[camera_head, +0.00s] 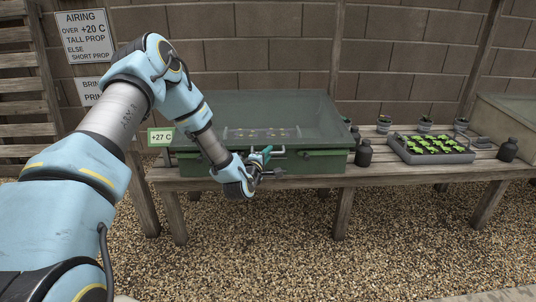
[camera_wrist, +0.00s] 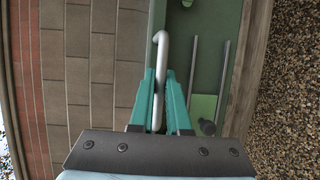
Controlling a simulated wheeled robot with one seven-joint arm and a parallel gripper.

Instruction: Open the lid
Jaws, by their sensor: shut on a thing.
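The lid (camera_head: 290,105) is a translucent greenish pane on the green box (camera_head: 320,167) on the wooden bench. It looks down on the box, with small seedlings faintly visible through it. Its pale bar handle (camera_wrist: 161,48) shows in the wrist view, bent at the far end. My gripper (camera_head: 264,160) is at the box's front edge. Its teal fingers (camera_wrist: 160,88) are shut on the handle, one on each side. The handle is partly hidden by my gripper in the head view.
Two grey rods (camera_wrist: 222,80) show along the box front. A sign (camera_head: 84,36) says over +20 C tall prop, else short prop; a display (camera_head: 161,137) reads +27 C. A dark bottle (camera_head: 364,153) and seedling tray (camera_head: 430,155) stand right of the box.

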